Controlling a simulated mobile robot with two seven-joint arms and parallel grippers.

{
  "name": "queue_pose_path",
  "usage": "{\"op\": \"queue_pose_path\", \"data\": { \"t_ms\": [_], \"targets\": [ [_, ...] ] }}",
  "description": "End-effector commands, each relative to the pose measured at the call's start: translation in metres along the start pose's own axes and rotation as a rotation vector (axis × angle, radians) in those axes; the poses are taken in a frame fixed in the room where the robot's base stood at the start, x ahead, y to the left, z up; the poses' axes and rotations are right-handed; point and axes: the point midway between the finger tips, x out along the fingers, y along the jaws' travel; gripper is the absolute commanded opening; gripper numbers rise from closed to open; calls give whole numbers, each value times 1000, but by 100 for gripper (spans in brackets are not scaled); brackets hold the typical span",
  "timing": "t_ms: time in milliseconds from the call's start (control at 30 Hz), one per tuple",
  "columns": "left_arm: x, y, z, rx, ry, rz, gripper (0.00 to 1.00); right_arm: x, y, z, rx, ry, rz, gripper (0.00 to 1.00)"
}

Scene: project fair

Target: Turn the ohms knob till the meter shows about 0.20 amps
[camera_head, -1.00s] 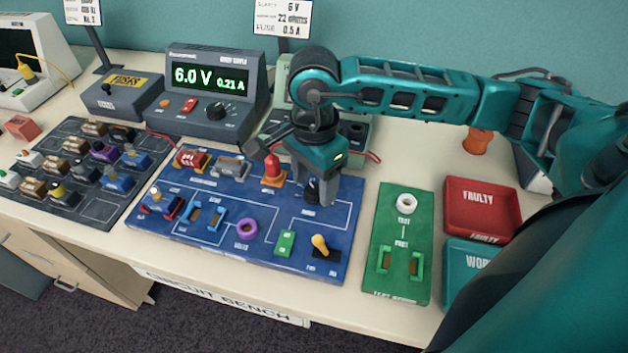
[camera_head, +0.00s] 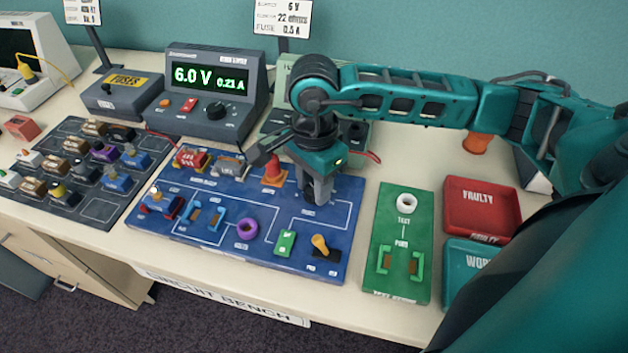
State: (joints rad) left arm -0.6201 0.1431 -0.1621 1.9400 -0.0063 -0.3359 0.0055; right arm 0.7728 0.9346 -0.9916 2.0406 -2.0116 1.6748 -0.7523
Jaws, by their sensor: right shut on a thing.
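My right gripper (camera_head: 317,200) points down over the right part of the blue circuit board (camera_head: 200,238). It is shut on the ohms knob, which the fingers and wrist hide almost entirely. The meter is the lit green display (camera_head: 208,80) on the grey bench supply (camera_head: 250,105), and it reads 6.0 V and 0.21 A. My left gripper is not in view.
A green test board (camera_head: 383,285) and red faulty tray (camera_head: 482,205) lie to the right. A dark parts board (camera_head: 100,210) is at left.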

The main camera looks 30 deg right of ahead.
Motion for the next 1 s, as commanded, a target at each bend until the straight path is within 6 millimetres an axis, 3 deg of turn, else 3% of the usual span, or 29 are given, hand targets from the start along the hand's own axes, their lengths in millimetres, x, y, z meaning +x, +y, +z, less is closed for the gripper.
{"op": "queue_pose_path", "data": {
  "t_ms": [400, 700, 733, 1000],
  "targets": [
    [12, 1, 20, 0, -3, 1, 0, 1, 0, 0, 166, -1, -3, 5],
    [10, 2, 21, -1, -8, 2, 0, -1, 0, 0, 177, -1, -1, 5],
    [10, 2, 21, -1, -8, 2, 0, -1, 0, 0, 177, -1, -1, 38],
    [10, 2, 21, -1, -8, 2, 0, 0, 0, 0, 176, 0, -1, 60]
  ]
}}
